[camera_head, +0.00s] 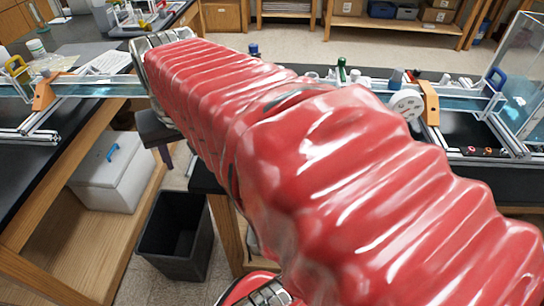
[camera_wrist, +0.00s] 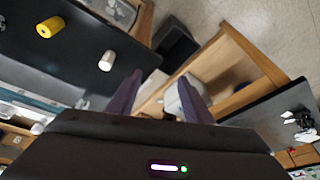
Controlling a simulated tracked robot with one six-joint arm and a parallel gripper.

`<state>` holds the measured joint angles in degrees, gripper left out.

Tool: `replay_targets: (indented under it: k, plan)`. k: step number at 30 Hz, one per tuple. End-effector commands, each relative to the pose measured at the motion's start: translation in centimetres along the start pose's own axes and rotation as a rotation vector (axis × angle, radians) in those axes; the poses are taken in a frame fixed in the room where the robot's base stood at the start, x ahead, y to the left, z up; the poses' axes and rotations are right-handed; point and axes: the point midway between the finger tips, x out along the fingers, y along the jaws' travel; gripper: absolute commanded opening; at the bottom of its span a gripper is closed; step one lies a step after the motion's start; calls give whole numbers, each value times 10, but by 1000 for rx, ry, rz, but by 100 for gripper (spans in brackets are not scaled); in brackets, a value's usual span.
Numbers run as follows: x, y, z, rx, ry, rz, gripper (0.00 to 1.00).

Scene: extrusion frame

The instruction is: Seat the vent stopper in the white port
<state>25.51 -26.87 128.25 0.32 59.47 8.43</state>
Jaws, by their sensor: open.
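My gripper (camera_wrist: 160,76) is open and empty in the wrist view, its two purple fingers apart above the gap between benches. In the head view my red-sleeved arm crosses the middle and hides much of the frame. I cannot make out for sure which thing is the vent stopper or the white port. A green-topped fitting (camera_head: 342,70) and a blue-topped fitting (camera_head: 253,50) stand behind my arm. A white round disc (camera_head: 406,104) sits on the frame at right, beside an orange bracket (camera_head: 429,103). My gripper touches none of these.
A black bin (camera_head: 176,235) and a white box (camera_head: 112,170) stand low at left. In the wrist view, a yellow cylinder (camera_wrist: 50,27) and a small white cylinder (camera_wrist: 107,60) are on the dark bench. A clear panel (camera_head: 520,75) rises at far right.

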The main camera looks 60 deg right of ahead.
Motion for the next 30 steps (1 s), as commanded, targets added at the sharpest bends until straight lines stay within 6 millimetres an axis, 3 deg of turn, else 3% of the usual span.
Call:
replay_targets:
  k: [9,17,24,30]
  plan:
    - [3,89,-43,335,-76,90,46]
    - [6,167,-37,540,-168,146,46]
    - [5,236,-19,726,-248,178,46]
    - [3,266,-7,810,-284,187,46]
